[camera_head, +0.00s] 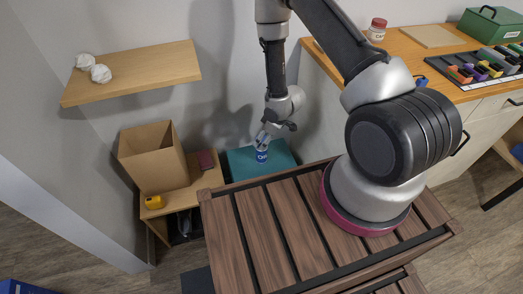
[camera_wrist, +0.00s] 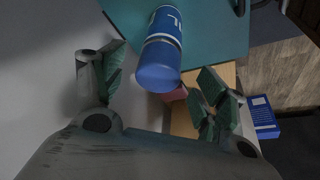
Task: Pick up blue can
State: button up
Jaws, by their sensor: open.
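The blue can (camera_head: 261,155) with a white band and lettering is at the teal surface (camera_head: 240,165) beside the wall in the head view. My gripper (camera_head: 268,136) is right above it there, with its fingers close to the can's top. In the wrist view, the blue can (camera_wrist: 160,58) lies between and beyond the spread fingers of my gripper (camera_wrist: 160,72), over the teal surface (camera_wrist: 215,35). The gripper is open and no finger visibly presses on the can. Whether the can touches the teal surface is hard to tell.
A wooden bench holds a cardboard box (camera_head: 155,160), a yellow object (camera_head: 154,202) and a dark red object (camera_head: 206,159). A shelf (camera_head: 140,75) with crumpled white balls is on the left wall. A counter (camera_head: 410,50) with tools stands right. A blue box (camera_wrist: 262,115) shows below in the wrist view.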

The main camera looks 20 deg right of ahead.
jog(key=x, duration=0.7)
jog(key=shift+w, duration=0.1)
jog(key=c, duration=1.2)
